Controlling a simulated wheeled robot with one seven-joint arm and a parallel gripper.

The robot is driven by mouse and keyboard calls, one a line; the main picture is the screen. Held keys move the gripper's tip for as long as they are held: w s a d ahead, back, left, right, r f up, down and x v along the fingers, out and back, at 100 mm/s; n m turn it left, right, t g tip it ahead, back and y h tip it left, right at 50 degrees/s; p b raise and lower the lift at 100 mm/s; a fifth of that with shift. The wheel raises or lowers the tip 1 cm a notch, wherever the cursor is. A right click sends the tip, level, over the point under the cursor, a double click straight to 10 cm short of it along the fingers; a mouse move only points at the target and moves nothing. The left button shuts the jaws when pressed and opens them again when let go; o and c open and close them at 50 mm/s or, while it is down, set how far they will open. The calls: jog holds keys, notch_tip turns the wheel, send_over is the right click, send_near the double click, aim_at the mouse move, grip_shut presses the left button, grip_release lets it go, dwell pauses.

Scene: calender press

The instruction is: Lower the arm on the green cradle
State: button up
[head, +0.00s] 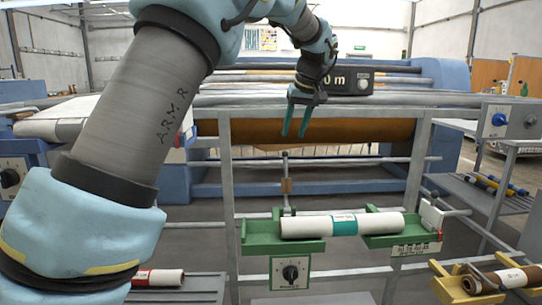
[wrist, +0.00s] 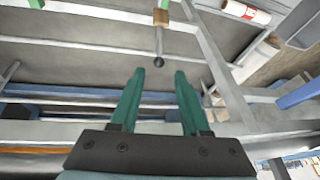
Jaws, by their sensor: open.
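The green cradle (head: 262,246) is at the lower middle of the head view. A white roll with a teal band (head: 300,226) lies across its two green supports. A thin upright rod (head: 285,165) with a tan block stands behind the roll; a similar rod (wrist: 158,40) with a tan block and dark ball end shows in the wrist view. I cannot tell whether this is the cradle's arm. A pale slanted piece (head: 431,214) stands at the cradle's right end. My gripper (head: 294,134) is open and empty, above the cradle; its teal fingers also show in the wrist view (wrist: 160,74).
A grey rail frame (head: 228,190) surrounds the cradle, with a dial box (head: 290,272) below it. A yellow cradle (head: 452,288) with a roll is at lower right. A red-labelled roll (head: 158,277) lies at lower left. A brown roller (head: 340,131) runs behind my gripper.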

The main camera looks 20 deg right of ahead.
aim_at(286, 157)
jog(key=p+x, duration=0.1)
jog(key=x, duration=0.9)
jog(key=shift+s, duration=0.15)
jog(key=shift+c, duration=0.3)
grip_shut()
jog(key=shift+r, duration=0.1)
dwell(0.6)
